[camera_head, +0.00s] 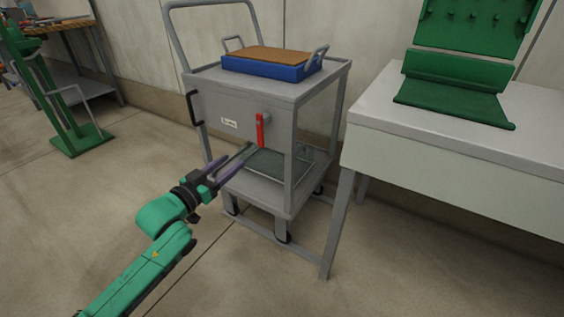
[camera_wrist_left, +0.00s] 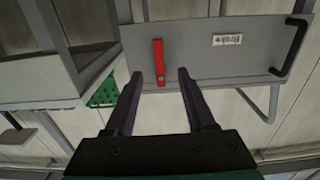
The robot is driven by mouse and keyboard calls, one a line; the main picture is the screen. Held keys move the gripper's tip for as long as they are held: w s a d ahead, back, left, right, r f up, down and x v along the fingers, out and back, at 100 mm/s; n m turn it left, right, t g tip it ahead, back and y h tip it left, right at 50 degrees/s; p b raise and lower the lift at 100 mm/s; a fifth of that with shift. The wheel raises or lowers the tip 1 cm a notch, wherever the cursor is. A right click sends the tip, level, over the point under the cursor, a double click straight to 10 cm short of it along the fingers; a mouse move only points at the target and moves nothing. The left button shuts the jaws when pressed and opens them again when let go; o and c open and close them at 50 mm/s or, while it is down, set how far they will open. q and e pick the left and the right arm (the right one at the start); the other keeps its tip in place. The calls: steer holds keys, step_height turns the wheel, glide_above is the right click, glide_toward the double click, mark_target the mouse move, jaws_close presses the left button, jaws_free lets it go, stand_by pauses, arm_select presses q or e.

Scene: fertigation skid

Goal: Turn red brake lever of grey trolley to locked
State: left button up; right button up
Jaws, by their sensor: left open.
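The grey trolley (camera_head: 232,105) stands in the middle of the head view. Its red brake lever (camera_head: 260,130) hangs straight down from a pivot at the right of the front panel, beside a small white label (camera_head: 229,122). My left gripper (camera_head: 232,160) is open and empty, in front of the panel, below and left of the lever in the head view. That view is turned upside down. My right gripper is not in view.
A blue tray (camera_head: 265,70) with a brown top sits on the trolley. A white table (camera_head: 460,130) with a green stand (camera_head: 455,90) is close on the right. A green stand (camera_head: 82,138) and a bench are at the left. The floor in front is clear.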

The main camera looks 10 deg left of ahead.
mark_target(259, 139)
arm_select(q)
steer(key=b+x, duration=0.1)
steer(key=x, duration=0.3)
steer(key=b+x, duration=0.1)
steer(key=x, duration=0.4)
steer(key=b+x, duration=0.1)
steer(key=x, duration=0.3)
steer(key=shift+w+d+r, duration=0.25)
steer(key=shift+w+r, duration=0.05)
steer(key=shift+w, duration=0.05)
steer(key=shift+w+d, duration=0.15)
steer(key=shift+w, duration=0.1)
jaws_close()
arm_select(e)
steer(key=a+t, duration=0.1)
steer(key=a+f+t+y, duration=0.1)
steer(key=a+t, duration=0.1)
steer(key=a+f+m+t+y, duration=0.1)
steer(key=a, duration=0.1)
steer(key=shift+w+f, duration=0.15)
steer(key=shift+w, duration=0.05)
